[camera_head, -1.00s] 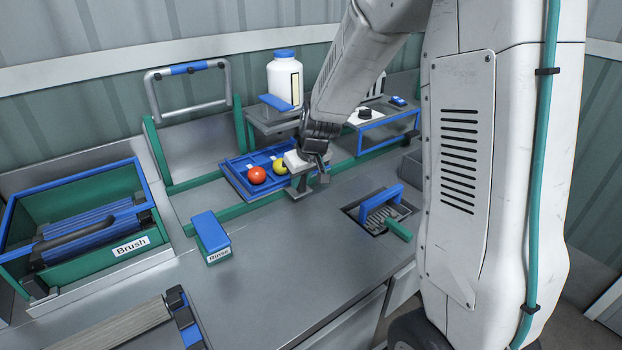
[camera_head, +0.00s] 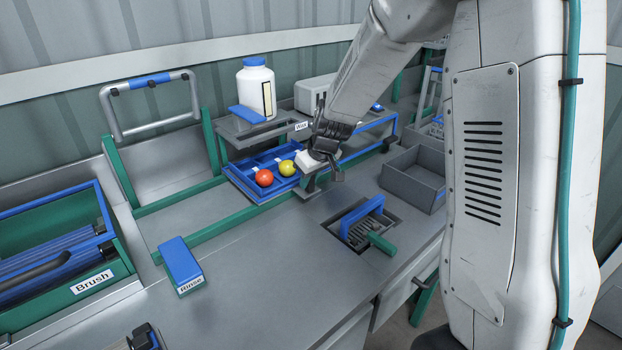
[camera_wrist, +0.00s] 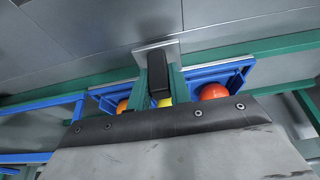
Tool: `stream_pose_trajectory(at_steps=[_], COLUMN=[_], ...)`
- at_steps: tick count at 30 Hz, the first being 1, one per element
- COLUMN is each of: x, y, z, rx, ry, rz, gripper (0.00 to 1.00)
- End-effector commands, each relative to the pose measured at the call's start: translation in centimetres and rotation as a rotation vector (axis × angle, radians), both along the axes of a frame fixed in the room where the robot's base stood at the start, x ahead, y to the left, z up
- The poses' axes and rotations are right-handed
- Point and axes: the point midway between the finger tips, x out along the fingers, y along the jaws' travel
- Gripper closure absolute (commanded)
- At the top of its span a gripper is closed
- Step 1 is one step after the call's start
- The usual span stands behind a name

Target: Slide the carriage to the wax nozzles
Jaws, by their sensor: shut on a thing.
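The carriage is a blue tray (camera_head: 241,184) on green rails, holding a red tomato (camera_head: 264,177) and a yellow tomato (camera_head: 286,168). In the wrist view the blue tray (camera_wrist: 228,72) shows a red (camera_wrist: 213,91), a yellow (camera_wrist: 166,102) and an orange (camera_wrist: 123,106) fruit. My gripper (camera_head: 322,165) is at the tray's right end, shut on the carriage's dark handle (camera_wrist: 158,80), which stands on a grey plate (camera_wrist: 150,48). The Wax station (camera_head: 301,126) with a white bottle (camera_head: 256,92) stands just behind the tray. The nozzles themselves cannot be made out.
The Brush box (camera_head: 110,262) is at left. A blue-handled brush in a recess (camera_head: 362,214) and a grey bin (camera_head: 414,180) lie to the right. The front bench is clear.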

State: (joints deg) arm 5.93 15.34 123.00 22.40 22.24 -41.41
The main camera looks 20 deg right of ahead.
Motion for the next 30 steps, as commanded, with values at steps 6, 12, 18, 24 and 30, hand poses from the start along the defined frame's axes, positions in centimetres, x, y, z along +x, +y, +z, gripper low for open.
stream_pose_trajectory(at_steps=[6, 12, 18, 24, 30], x=[0.1, 0.0, -0.5, -1.7, -2.6], y=[-0.1, -0.1, -0.3, -0.7, -0.9], z=[0.1, 0.1, 1.5, 4.8, 6.9], rx=[-0.001, -0.001, -0.001, -0.002, -0.001], ry=[-0.003, -0.002, -0.006, -0.007, -0.005], rz=[-0.001, -0.002, -0.001, -0.002, -0.002], gripper=[0.58, 0.58, 0.58, 0.58, 0.58])
